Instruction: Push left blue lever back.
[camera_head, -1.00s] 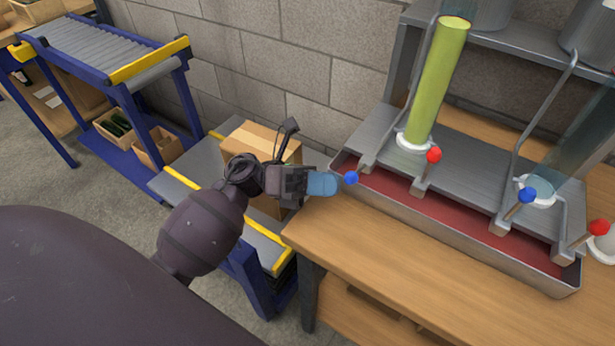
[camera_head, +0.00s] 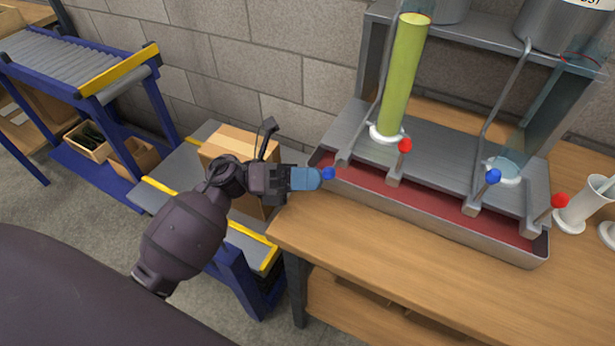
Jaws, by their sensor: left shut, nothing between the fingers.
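The left blue lever (camera_head: 328,173) has a round blue knob at the left end of the metal filling station (camera_head: 440,170). My left gripper (camera_head: 318,178) is shut and empty, with its light-blue fingertips right at the knob's left side. They look to touch it, but I cannot be sure of contact. The lever's stem is mostly hidden behind the knob and fingertips. A second blue lever (camera_head: 493,177) stands further right. My right gripper is not in view.
Red levers (camera_head: 405,145) and (camera_head: 560,200) stand beside the blue ones. A tall cylinder of yellow-green liquid (camera_head: 403,75) stands behind. The wooden table (camera_head: 400,260) is clear in front. A cardboard box (camera_head: 238,150) sits on the conveyor behind my left arm.

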